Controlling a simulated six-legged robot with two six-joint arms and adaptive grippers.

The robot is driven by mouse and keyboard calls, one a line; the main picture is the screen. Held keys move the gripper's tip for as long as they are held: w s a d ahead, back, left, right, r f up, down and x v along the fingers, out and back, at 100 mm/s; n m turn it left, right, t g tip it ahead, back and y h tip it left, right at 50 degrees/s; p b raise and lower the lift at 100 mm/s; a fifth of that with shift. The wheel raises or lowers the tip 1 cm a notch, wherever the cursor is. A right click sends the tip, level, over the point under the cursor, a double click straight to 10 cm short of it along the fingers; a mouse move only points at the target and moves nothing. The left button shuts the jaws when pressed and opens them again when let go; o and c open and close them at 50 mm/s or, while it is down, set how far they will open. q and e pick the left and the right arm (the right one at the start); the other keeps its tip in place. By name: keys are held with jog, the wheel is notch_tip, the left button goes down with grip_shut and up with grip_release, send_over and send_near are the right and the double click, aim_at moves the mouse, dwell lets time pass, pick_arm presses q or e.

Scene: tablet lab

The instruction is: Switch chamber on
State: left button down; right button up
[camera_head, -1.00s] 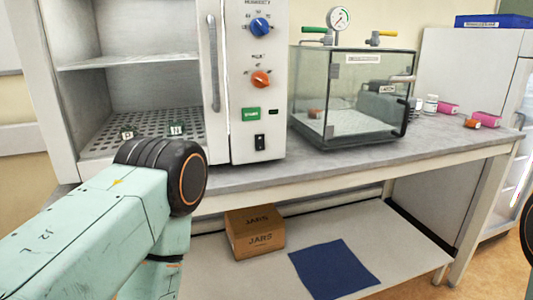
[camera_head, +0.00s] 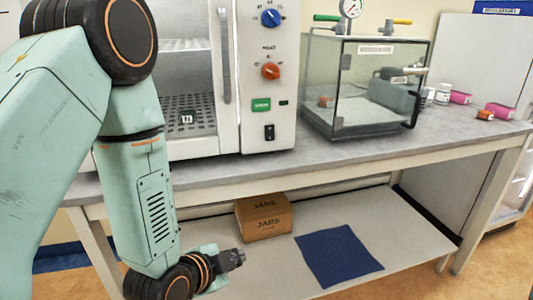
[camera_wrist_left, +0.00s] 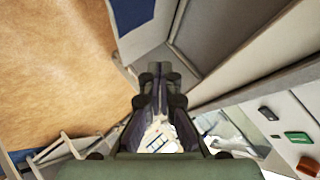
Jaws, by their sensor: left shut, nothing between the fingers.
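The white chamber (camera_head: 253,108) stands on the bench, its shelved interior partly behind my left arm. Its front panel has a blue knob (camera_head: 271,17), an orange knob (camera_head: 271,71), a green button (camera_head: 261,104) and a black rocker switch (camera_head: 269,132) below. I cannot tell the switch's position. In the left wrist view, the black switch (camera_wrist_left: 268,113) and green button (camera_wrist_left: 298,137) show at the lower right. My left gripper (camera_head: 240,258) is shut and empty, below the bench top and well apart from the panel; its fingers (camera_wrist_left: 157,72) also show in the wrist view. My right gripper is not visible.
A glass box (camera_head: 350,92) with a gauge stands right of the chamber. Jars and pink items lie at the bench's right end. The bench's front edge (camera_head: 330,164) lies above my gripper. The lower shelf holds a cardboard box (camera_head: 264,216) and a blue cloth (camera_head: 338,257).

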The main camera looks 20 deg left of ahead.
pick_arm(q)
jog(key=w+r+m+t, duration=0.3)
jog(key=r, duration=0.6)
jog(key=w+r+m+t+h+p, duration=0.1)
jog(key=w+r+m+t, duration=0.1)
jog(key=r, duration=0.8)
jog(key=shift+w+d+m+t, duration=0.3)
jog(key=shift+w+m+t, duration=0.1)
jog(key=shift+w+m, duration=0.6)
jog(key=b, duration=0.1)
send_near(274, 138)
jog(key=w+d, duration=0.2)
jog(key=d, duration=0.1)
jog(key=w, duration=0.1)
jog(key=w+a, duration=0.1)
jog(key=w, duration=0.1)
jog(key=shift+a+f, duration=0.15)
jog(key=shift+f, duration=0.2)
jog(key=shift+w+a+b, duration=0.3)
jog(key=shift+w+a, duration=0.05)
jog(key=shift+w, duration=0.05)
jog(key=shift+d, duration=0.1)
